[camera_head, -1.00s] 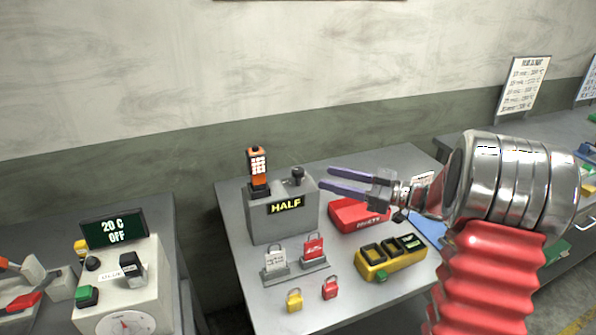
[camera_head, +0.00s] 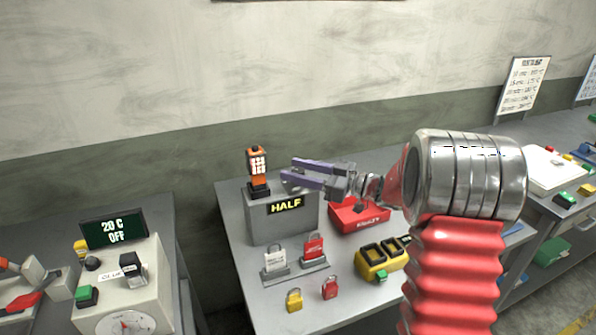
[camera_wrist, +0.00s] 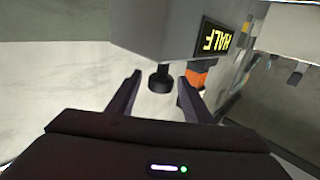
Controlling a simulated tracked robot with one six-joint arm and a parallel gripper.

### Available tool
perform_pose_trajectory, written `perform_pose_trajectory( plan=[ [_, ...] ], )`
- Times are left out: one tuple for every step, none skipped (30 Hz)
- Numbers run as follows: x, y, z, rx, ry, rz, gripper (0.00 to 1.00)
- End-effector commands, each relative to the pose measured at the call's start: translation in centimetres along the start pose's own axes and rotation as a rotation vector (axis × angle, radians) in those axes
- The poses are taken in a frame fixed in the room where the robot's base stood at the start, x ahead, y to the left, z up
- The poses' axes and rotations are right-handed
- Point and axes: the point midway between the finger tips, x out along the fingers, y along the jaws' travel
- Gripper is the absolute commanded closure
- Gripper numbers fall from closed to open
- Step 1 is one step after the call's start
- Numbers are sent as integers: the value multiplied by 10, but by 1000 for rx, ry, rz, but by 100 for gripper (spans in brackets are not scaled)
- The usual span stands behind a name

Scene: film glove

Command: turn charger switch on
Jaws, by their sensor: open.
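The grey charger box (camera_head: 283,228) stands on the middle table with a yellow HALF display (camera_head: 286,205). An orange handset (camera_head: 258,165) stands upright on its top left. It also shows in the wrist view (camera_wrist: 197,76). The charger's black knob-like switch (camera_wrist: 160,78) shows in the wrist view, between the two fingertips in the picture. Whether the fingers touch it cannot be told. In the head view it is hidden behind my gripper. My gripper (camera_head: 287,170) is open and empty, over the top right of the box, fingers pointing left.
A red box (camera_head: 358,217) and a yellow unit (camera_head: 379,266) stand to the right of the charger. Tags on a stand (camera_head: 290,262) and two padlocks (camera_head: 329,288) are in front. Another console (camera_head: 122,285) stands on the left table. The wall is behind.

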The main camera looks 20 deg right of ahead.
Motion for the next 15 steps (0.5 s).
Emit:
perform_pose_trajectory(
  plan=[
    [0, 0, 0, 0, 0, 0, 54],
    [0, 0, 0, 0, 0, 0, 54],
    [0, 0, 0, 0, 0, 0, 56],
    [0, 0, 0, 0, 0, 0, 58],
    [0, 0, 0, 0, 0, 0, 60],
    [0, 0, 0, 0, 0, 0, 63],
    [0, 0, 0, 0, 0, 0, 65],
    [0, 0, 0, 0, 0, 0, 67],
    [0, 0, 0, 0, 0, 0, 70],
    [0, 0, 0, 0, 0, 0, 72],
    [0, 0, 0, 0, 0, 0, 74],
    [0, 0, 0, 0, 0, 0, 77],
    [0, 0, 0, 0, 0, 0, 79],
    [0, 0, 0, 0, 0, 0, 81],
    [0, 0, 0, -1, 0, 0, 84]
  ],
)
